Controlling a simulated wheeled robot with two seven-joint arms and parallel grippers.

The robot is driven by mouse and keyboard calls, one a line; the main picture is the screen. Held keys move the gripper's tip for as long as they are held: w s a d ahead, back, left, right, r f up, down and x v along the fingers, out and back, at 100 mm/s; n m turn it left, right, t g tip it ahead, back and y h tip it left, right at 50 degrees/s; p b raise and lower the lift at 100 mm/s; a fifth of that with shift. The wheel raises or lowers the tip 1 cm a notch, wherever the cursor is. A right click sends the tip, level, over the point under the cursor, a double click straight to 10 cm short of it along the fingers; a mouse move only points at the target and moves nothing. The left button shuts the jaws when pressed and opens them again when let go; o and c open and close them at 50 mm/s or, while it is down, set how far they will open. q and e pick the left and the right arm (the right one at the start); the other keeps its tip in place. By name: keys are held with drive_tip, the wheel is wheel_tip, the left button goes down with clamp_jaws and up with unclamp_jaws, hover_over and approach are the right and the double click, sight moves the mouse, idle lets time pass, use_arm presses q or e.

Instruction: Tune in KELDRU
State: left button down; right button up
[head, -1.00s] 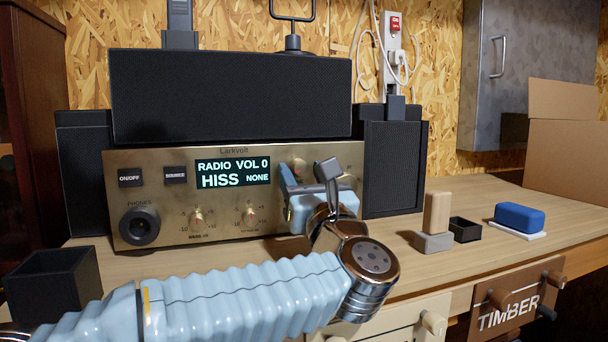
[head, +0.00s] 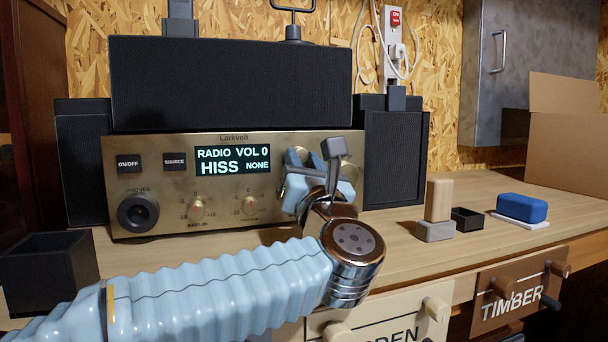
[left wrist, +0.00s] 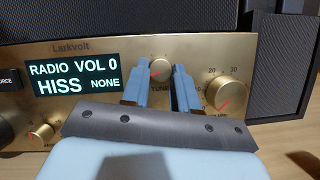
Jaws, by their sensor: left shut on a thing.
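The brass Larkvolt radio (head: 222,222) stands on the bench. Its lit display (head: 232,159) reads RADIO, VOL 0, HISS, NONE; it also shows in the left wrist view (left wrist: 72,78). My left gripper (head: 308,160) is at the right part of the front panel. In the left wrist view its two blue fingers (left wrist: 160,82) are shut on the small round tuning knob (left wrist: 160,69), which has a red pointer line and a partly hidden TUNE label. A larger knob (left wrist: 226,94) sits to its right, its red pointer toward lower left. My right gripper is not in view.
Black ON/OFF (head: 129,163) and SOURCE (head: 174,162) buttons and two small dials are left of the gripper. Speakers stand on both sides, including the right one (head: 392,155). Wooden and grey blocks, a black box and a blue block (head: 521,208) lie on the right.

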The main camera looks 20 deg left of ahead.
use_arm(q)
drive_tip(key=shift+s+a+r+m+t+h, duration=0.15)
drive_tip(key=shift+m+h, duration=0.6)
drive_tip(key=shift+m, duration=0.8)
drive_tip(key=shift+w+f+m+t+h, duration=0.1)
drive_tip(key=shift+m+t+h, duration=0.15)
drive_tip(key=shift+m+h, duration=0.9)
drive_tip(key=shift+m+y, duration=0.4)
drive_tip(key=shift+m, duration=0.2)
drive_tip(key=c, duration=0.9)
unclamp_jaws()
drive_tip(key=shift+o, duration=0.2)
drive_tip(key=b+v, duration=0.3)
drive_tip(key=v, duration=1)
drive_tip(key=shift+r, duration=0.1)
drive_tip(key=shift+s, duration=0.45)
